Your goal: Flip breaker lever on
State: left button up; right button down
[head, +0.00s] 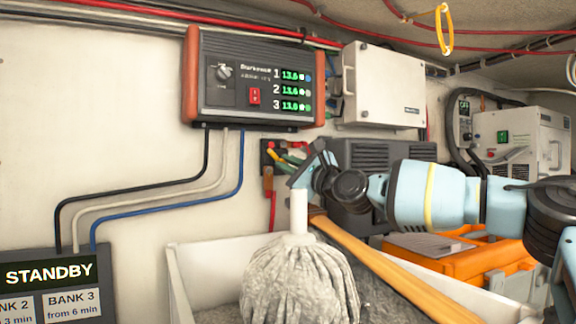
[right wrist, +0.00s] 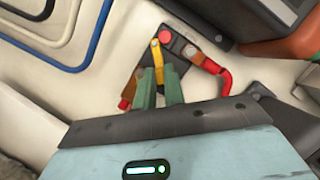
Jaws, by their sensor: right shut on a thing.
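The breaker is a small dark plate (head: 267,158) on the white wall, below the charger box. The right wrist view shows its red round button (right wrist: 165,37), a yellow lever (right wrist: 156,50) and red cable fittings. My right gripper (head: 284,160) reaches in from the right and is at the breaker. In the right wrist view its two green fingers (right wrist: 159,80) are shut on the yellow lever, which partly hides between them. The fingers also cover part of the breaker in the head view. My left gripper is not in view.
A charger box (head: 240,60) with green readings hangs above, beside a white box (head: 382,85). An orange case (head: 420,262) is at lower right. A STANDBY panel (head: 50,272) is at lower left.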

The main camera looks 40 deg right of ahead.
jog(key=shift+r, duration=0.1)
jog(key=shift+s+d+r+n+g+y+p, duration=0.1)
jog(key=shift+d+r+n+g+y+p, duration=0.15)
jog(key=shift+n, duration=0.35)
jog(key=shift+s+d+r+n+g+y+p, duration=0.15)
jog(key=shift+n+p, duration=0.2)
jog(key=shift+n, duration=0.25)
jog(key=shift+r+n+y, duration=0.25)
jog(key=shift+n+y, duration=0.05)
jog(key=shift+n, duration=0.7)
jog(key=n, duration=0.1)
jog(key=n+g, duration=0.1)
jog(key=r+n, duration=0.1)
jog(key=shift+d+g+p, duration=0.25)
jog(key=shift+g+p, duration=0.05)
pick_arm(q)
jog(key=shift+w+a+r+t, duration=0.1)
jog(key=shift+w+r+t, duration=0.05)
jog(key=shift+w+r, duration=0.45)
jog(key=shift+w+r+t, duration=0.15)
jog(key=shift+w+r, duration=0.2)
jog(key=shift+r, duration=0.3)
pick_arm(e)
jog(key=shift+r+n+g+y, duration=0.15)
jog(key=shift+r+n+g, duration=0.05)
jog(key=shift+n, duration=0.4)
jog(key=shift+r+n+g+y, duration=0.15)
jog(key=shift+n+g, duration=0.05)
jog(key=shift+n, duration=0.4)
